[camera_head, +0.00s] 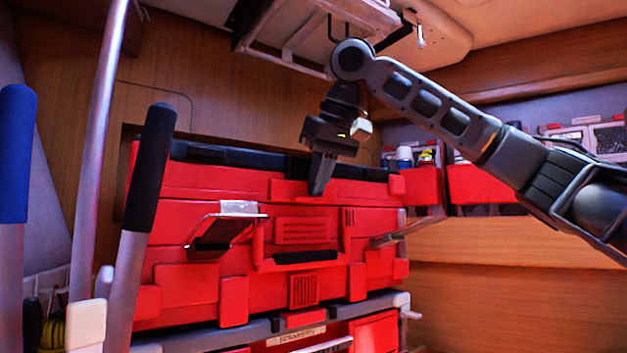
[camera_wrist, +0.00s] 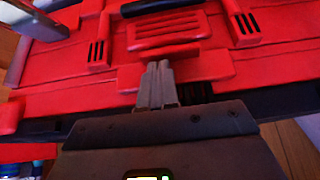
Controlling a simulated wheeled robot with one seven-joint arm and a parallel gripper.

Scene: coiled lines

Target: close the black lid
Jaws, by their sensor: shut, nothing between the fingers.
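A large red case (camera_head: 190,212) stands against the wood wall. A black strip (camera_head: 225,155), which looks like the black lid, runs along its top edge. The black edge also shows in the wrist view (camera_wrist: 262,102). I cannot tell whether a gap lies under it. My gripper (camera_head: 317,190) points down at the upper front of the case, right of its middle, with its fingers together and empty. In the wrist view the fingers (camera_wrist: 158,66) overlap a raised red panel (camera_wrist: 200,68). I cannot tell whether they touch it. The gripper hides part of the black strip.
A metal latch-like bracket (camera_head: 228,230) juts from the case's front left. Poles with blue (camera_head: 15,150) and black (camera_head: 150,165) grips stand at left. A metal frame (camera_head: 315,35) hangs overhead. Red bins (camera_head: 480,183) with bottles are at right, behind my arm.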

